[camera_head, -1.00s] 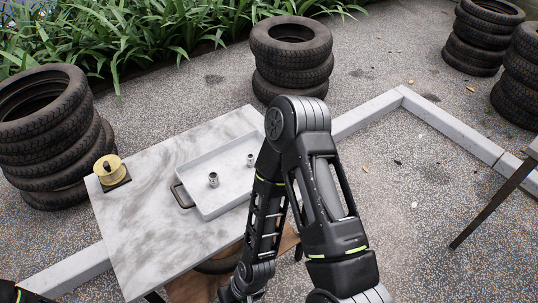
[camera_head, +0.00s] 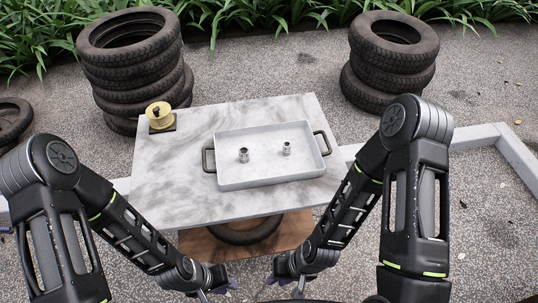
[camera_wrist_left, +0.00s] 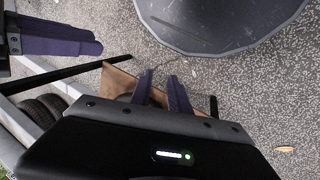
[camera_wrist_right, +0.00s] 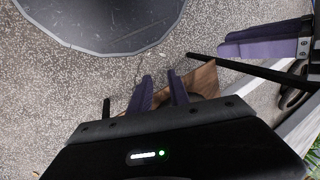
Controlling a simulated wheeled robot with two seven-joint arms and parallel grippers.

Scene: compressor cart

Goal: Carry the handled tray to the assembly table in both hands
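The handled tray (camera_head: 268,173) is a shallow, light grey rectangle lying flat on a marble-topped table (camera_head: 178,195). Its dark handles are at its left end (camera_head: 208,160) and right end (camera_head: 322,143). My left gripper (camera_head: 232,286) and right gripper (camera_head: 273,280) are close together in front of the table's near edge, apart from the tray. In the left wrist view the left fingers (camera_wrist_left: 160,88) are apart with nothing between them. In the right wrist view the right fingers (camera_wrist_right: 160,86) are likewise apart and empty. I cannot tell whether this is the assembly table.
Two small metal cylinders stand in the tray, one left (camera_head: 243,155) and one right (camera_head: 287,149). A yellow spool (camera_head: 159,115) stands at the table's back left corner. Tyre stacks (camera_head: 135,75) (camera_head: 390,60) stand behind. A wooden board with a tyre (camera_head: 205,243) lies below the tabletop.

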